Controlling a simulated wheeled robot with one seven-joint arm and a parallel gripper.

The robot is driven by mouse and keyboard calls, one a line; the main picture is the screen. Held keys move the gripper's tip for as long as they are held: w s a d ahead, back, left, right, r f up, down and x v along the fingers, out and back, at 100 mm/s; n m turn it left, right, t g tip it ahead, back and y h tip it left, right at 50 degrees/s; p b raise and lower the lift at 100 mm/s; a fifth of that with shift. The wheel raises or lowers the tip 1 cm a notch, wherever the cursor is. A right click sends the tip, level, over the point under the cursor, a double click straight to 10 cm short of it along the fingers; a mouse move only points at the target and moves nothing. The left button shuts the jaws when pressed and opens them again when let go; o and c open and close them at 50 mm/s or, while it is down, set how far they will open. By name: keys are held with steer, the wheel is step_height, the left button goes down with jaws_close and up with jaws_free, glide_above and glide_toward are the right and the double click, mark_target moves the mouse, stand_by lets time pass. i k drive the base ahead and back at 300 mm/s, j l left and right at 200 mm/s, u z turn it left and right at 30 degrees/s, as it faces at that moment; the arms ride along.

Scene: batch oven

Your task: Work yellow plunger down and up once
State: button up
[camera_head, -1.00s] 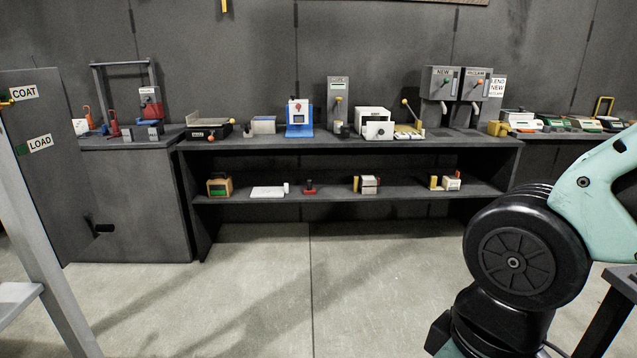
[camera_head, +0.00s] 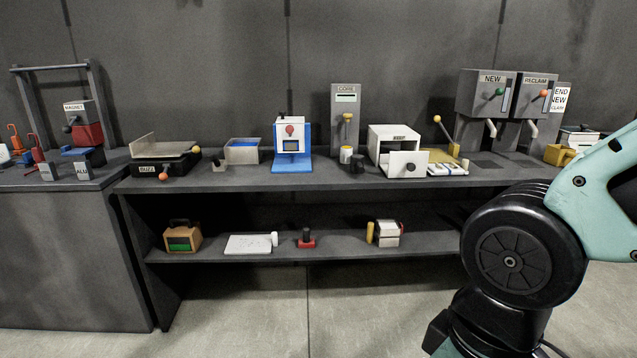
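A grey upright unit labelled CORE (camera_head: 345,97) stands on the bench top near the middle. A yellow knob (camera_head: 347,118) sits on its front below the label, with a short rod under it. A yellow ball on a slanted lever (camera_head: 437,119) stands further right, on a yellow-based device. Which of these is the yellow plunger I cannot tell from the picture. My gripper is out of view; only part of my arm shows at the right.
The long dark bench (camera_head: 232,182) holds several devices, including a blue-and-white press (camera_head: 291,158) and a white box (camera_head: 394,143). A lower shelf (camera_head: 340,244) holds small items. A grey cabinet (camera_head: 70,255) adjoins at left. The floor in front is clear.

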mark_target(346, 117)
steer(key=i, duration=2.55)
